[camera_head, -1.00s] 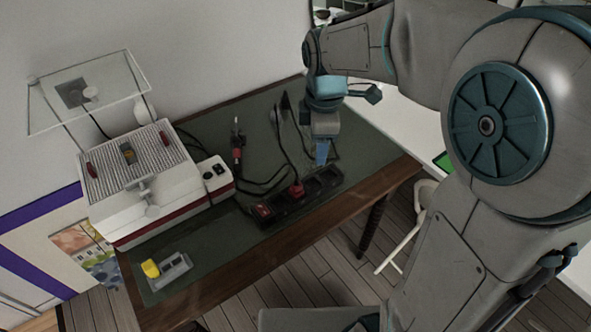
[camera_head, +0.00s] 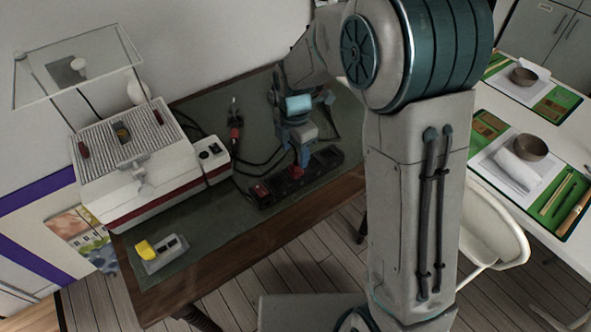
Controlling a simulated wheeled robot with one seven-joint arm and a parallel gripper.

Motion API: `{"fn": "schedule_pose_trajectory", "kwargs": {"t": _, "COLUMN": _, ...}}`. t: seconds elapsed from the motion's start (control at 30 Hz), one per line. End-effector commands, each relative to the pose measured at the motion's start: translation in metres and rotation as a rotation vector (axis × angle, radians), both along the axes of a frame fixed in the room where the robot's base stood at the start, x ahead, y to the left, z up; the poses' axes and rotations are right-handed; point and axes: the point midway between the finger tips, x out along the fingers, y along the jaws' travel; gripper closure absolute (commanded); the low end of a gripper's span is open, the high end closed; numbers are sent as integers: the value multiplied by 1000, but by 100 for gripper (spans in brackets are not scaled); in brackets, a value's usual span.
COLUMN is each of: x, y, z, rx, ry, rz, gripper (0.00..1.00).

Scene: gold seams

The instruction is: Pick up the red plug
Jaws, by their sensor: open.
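The red plug (camera_head: 296,172) sits in a black power strip (camera_head: 322,165) on the dark green table top. My gripper (camera_head: 303,154) is open and points down, right above the red plug. Its fingers partly hide the plug and its cable. I cannot tell whether the fingers touch the plug. A red switch (camera_head: 261,190) is at the strip's left end.
A white and red machine (camera_head: 150,170) with a clear raised cover (camera_head: 80,65) stands left on the table. A small grey and yellow device (camera_head: 162,253) lies at the front left. Black cables (camera_head: 250,165) run behind the strip. A white table (camera_head: 510,120) with bowls stands at right.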

Motion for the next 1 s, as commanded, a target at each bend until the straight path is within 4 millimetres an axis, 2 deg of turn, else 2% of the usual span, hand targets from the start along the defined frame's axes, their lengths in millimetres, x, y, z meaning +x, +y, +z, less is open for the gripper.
{"fn": "schedule_pose_trajectory", "kwargs": {"t": 0.33, "x": -4, "y": -2, "z": -45, "rx": -1, "ry": 2, "rz": 0, "gripper": 44}}
{"fn": "schedule_pose_trajectory", "kwargs": {"t": 0.47, "x": -4, "y": -2, "z": -52, "rx": 1, "ry": -1, "rz": -1, "gripper": 44}}
{"fn": "schedule_pose_trajectory", "kwargs": {"t": 0.67, "x": -4, "y": -2, "z": -52, "rx": 1, "ry": -1, "rz": -1, "gripper": 44}}
{"fn": "schedule_pose_trajectory", "kwargs": {"t": 0.87, "x": -3, "y": -2, "z": -51, "rx": 1, "ry": -1, "rz": -1, "gripper": 99}}
{"fn": "schedule_pose_trajectory", "kwargs": {"t": 1.0, "x": -3, "y": -2, "z": -51, "rx": 1, "ry": -2, "rz": -1, "gripper": 100}}
